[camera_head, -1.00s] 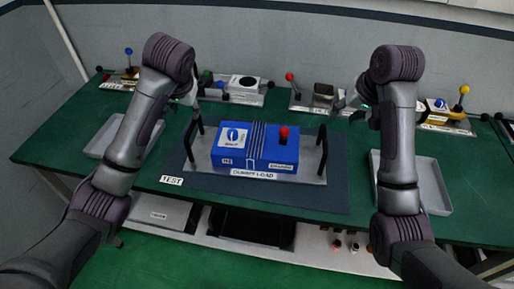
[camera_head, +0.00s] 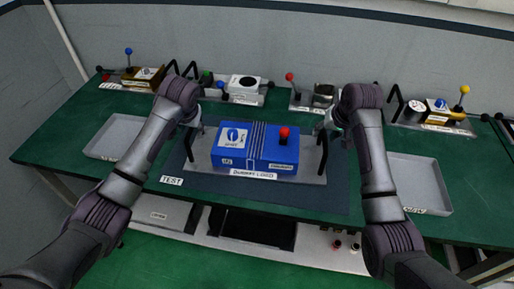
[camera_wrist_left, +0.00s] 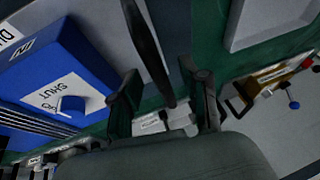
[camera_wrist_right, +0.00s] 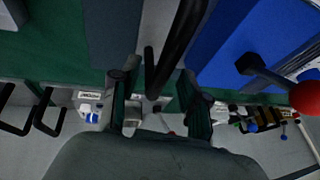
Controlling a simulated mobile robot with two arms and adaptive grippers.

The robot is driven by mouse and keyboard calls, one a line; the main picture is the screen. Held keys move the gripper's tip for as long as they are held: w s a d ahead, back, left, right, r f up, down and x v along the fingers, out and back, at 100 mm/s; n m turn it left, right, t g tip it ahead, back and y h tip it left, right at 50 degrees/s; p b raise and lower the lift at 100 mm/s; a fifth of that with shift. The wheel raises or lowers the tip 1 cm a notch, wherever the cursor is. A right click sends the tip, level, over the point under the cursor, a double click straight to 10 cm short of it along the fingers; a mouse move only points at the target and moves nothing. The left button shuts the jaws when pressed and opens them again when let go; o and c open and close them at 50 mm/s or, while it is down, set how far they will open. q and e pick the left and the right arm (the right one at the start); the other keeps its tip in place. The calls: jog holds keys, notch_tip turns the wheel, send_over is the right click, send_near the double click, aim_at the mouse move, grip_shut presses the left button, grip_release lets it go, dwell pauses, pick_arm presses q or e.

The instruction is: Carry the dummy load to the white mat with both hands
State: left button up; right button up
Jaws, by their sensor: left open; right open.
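The dummy load is a blue box (camera_head: 255,146) with a red knob on a grey plate with a black upright handle at each end. It sits on the dark mat labelled TEST (camera_head: 215,192). My left gripper (camera_head: 197,126) is open at the left handle (camera_head: 189,143). In the left wrist view this handle (camera_wrist_left: 148,45) passes between the open fingers (camera_wrist_left: 165,105). My right gripper (camera_head: 331,128) is open at the right handle (camera_head: 322,152). In the right wrist view its handle (camera_wrist_right: 172,55) runs between the open fingers (camera_wrist_right: 160,105). I cannot make out a white mat.
Grey trays lie at the left (camera_head: 118,137) and right (camera_head: 420,185) of the green table. Several devices with levers stand along the back, including a white one (camera_head: 245,86) and a yellow-knobbed one (camera_head: 440,112). A shelf with items lies below the front edge.

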pick_arm(q)
jog(key=shift+w+a+f, duration=0.1)
jog(key=shift+w+f, duration=0.15)
jog(key=shift+f, duration=0.35)
pick_arm(e)
jog(key=shift+w+a+f, duration=0.1)
jog(key=shift+w+f, duration=0.15)
jog(key=shift+f, duration=0.3)
pick_arm(q)
grip_shut()
pick_arm(e)
grip_shut()
pick_arm(q)
jog(key=shift+w+r, duration=0.15)
jog(key=shift+r, duration=0.1)
pick_arm(e)
jog(key=shift+w+r, duration=0.1)
jog(key=shift+r, duration=0.15)
